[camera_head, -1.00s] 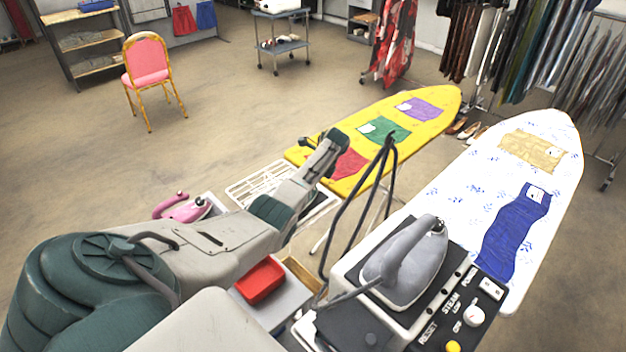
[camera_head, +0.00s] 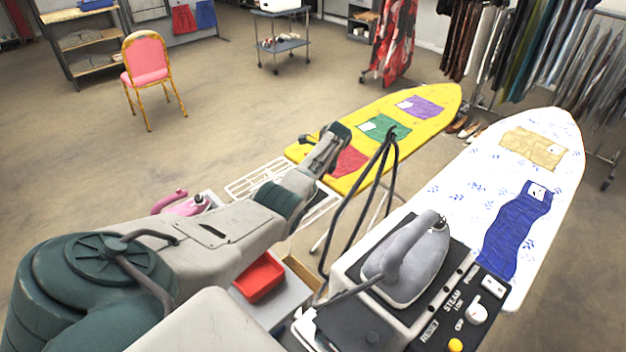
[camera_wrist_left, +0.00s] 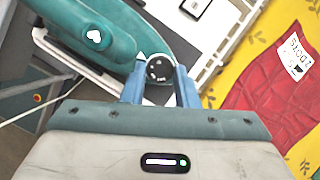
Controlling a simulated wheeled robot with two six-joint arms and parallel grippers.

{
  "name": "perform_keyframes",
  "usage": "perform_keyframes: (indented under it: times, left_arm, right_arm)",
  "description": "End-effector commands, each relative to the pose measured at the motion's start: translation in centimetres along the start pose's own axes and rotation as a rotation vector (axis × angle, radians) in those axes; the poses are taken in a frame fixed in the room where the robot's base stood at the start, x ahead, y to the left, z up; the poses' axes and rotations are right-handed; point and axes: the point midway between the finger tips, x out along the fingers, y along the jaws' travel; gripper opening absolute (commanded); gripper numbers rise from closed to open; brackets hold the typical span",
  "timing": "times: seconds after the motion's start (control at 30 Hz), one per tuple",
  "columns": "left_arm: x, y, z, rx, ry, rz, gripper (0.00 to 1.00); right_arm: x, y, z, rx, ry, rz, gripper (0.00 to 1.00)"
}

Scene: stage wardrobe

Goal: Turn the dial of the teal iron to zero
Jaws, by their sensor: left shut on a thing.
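The teal iron (camera_wrist_left: 112,38) lies at the upper left of the left wrist view, with a white heart on it. Its dark round dial (camera_wrist_left: 160,69) has small pale marks, too small to read. A white triangle on the iron's body points at the dial's edge. My left gripper (camera_wrist_left: 160,84) has its two blue-grey fingers on either side of the dial, shut on it. In the head view my left arm reaches toward the yellow board, and its fingers and the teal iron are hidden or cannot be made out. My right gripper is in neither view.
A yellow ironing board (camera_head: 432,98) with cloth patches lies beyond my wrist. A white patterned board (camera_head: 470,170) is at right. A grey iron (camera_head: 407,262) stands on a steam station in front, its dark cord looping up near my arm. A pink iron (camera_head: 188,207) sits behind my forearm.

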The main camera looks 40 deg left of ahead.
Motion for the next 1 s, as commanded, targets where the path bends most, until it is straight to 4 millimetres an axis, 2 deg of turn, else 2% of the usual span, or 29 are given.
perform_keyframes:
  times: [0.27,0.7,1.0]
  left_arm:
    - [0.4,-0.4,-0.1,-0.237,0.001,0.096,0.04]
    - [0.6,-0.8,0.0,-0.593,0.003,0.244,0.04]
    - [0.5,-0.8,0.2,-0.744,0.001,0.306,0.04]
  right_arm:
    - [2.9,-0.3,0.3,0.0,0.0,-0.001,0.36]
    - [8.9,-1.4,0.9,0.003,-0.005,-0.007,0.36]
    - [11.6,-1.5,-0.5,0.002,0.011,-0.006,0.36]
